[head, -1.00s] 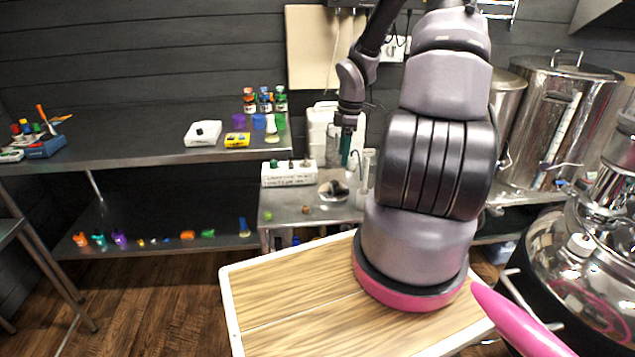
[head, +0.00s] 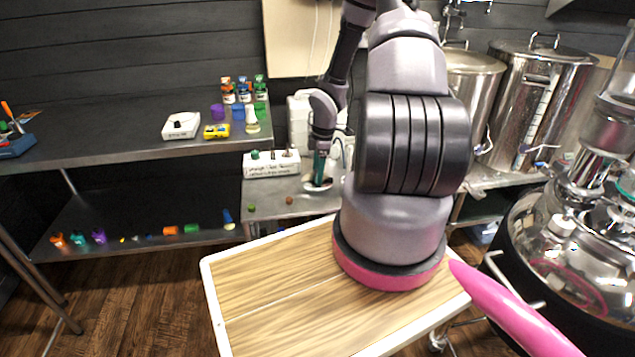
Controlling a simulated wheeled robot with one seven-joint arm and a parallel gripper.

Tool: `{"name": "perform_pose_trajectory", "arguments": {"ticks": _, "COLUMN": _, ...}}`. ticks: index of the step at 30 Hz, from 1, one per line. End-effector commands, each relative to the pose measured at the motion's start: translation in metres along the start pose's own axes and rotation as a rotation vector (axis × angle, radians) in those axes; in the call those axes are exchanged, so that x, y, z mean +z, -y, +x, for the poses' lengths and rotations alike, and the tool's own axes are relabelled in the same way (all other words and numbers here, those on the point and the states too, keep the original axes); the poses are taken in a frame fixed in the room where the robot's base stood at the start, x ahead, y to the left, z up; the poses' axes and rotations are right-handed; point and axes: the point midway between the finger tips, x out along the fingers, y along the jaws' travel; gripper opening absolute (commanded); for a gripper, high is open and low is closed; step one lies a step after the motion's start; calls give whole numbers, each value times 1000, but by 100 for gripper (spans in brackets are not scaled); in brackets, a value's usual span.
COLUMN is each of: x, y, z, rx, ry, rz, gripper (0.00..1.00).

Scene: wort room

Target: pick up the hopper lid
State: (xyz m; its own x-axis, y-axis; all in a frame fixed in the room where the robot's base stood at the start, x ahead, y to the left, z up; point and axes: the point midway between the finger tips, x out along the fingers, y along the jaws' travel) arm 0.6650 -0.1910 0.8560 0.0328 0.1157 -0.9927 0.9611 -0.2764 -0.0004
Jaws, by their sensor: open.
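A small shiny round piece (head: 317,187), which looks like the hopper lid, lies on the small steel table in the middle of the head view. It is small and mostly hidden by my gripper, so I cannot be sure of its shape. My gripper (head: 319,176) points down right over it, with its teal-tipped end close to the piece. The jaws are open and hold nothing that I can see. I cannot tell whether the fingers touch the piece.
A white labelled rack (head: 271,164) stands left of the gripper, and white containers (head: 300,122) stand behind it. Small green (head: 252,208) and brown (head: 289,200) bits lie at the table's front. Steel pots (head: 541,100) stand at the right. The steel bench (head: 90,138) is at the left.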

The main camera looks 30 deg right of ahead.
Motion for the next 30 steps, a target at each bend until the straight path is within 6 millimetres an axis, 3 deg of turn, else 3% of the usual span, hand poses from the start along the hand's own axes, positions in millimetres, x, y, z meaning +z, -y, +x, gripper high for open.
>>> {"name": "perform_pose_trajectory", "arguments": {"ticks": 8, "x": 0, "y": 0, "z": 4, "rx": 1, "ry": 0, "rz": 0, "gripper": 69}}
{"name": "perform_pose_trajectory", "arguments": {"ticks": 12, "x": 0, "y": 0, "z": 4, "rx": 0, "ry": 0, "rz": 0, "gripper": 20}}
{"name": "perform_pose_trajectory", "arguments": {"ticks": 14, "x": 0, "y": 0, "z": 4, "rx": 0, "ry": 0, "rz": 0, "gripper": 0}}
{"name": "perform_pose_trajectory", "arguments": {"ticks": 24, "x": 0, "y": 0, "z": 1, "rx": 2, "ry": 0, "rz": 1, "gripper": 0}}
{"name": "perform_pose_trajectory", "arguments": {"ticks": 30, "x": -3, "y": -1, "z": -30, "rx": 5, "ry": 0, "rz": 2, "gripper": 0}}
